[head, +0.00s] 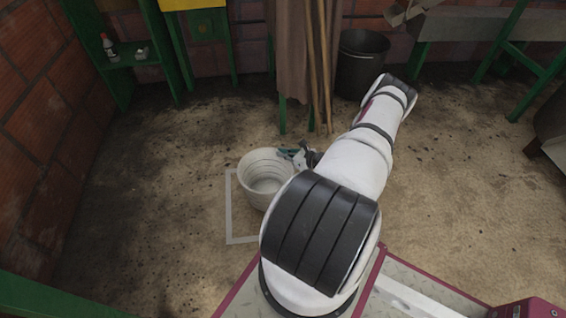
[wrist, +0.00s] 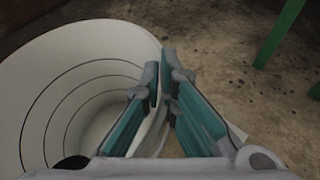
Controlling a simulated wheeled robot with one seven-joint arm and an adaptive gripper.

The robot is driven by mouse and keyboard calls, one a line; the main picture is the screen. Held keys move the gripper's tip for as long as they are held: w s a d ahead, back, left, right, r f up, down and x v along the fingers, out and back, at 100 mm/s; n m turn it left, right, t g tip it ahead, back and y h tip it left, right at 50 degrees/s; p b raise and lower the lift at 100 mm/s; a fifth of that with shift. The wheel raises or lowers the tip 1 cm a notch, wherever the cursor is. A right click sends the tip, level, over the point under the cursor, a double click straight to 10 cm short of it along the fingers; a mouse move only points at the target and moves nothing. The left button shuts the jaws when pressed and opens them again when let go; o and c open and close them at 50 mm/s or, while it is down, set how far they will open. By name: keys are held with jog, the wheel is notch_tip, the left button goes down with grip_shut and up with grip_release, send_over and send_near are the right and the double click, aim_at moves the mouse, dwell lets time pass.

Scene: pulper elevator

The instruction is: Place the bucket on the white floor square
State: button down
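The white bucket (head: 254,190) is upright, over or on the white floor square (head: 229,210), an outline on the floor. The square's left side and front left corner show; the rest is hidden by the bucket and my arm. I cannot tell whether the bucket's bottom touches the floor. My gripper (head: 291,153) is at the bucket's right rim. In the wrist view, the bucket (wrist: 45,75) fills the left side, its ringed inside showing. My gripper's teal fingers (wrist: 161,85) are close together across the rim, one inside and one outside, apparently pinching it.
A dark bin (head: 362,62) stands at the back, beside wooden poles (head: 320,65) and a hanging brown cloth (head: 291,45). A green shelf (head: 122,58) with small bottles is at the back left. The floor left of the square is clear.

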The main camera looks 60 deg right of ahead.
aim_at(283, 160)
jog(key=shift+w+d+f+b, duration=0.1)
jog(key=shift+w+f+b, duration=0.05)
jog(key=shift+f+b, duration=1.3)
jog(key=shift+f, duration=0.3)
jog(key=c, duration=1.8)
grip_release()
jog(key=shift+f, duration=0.1)
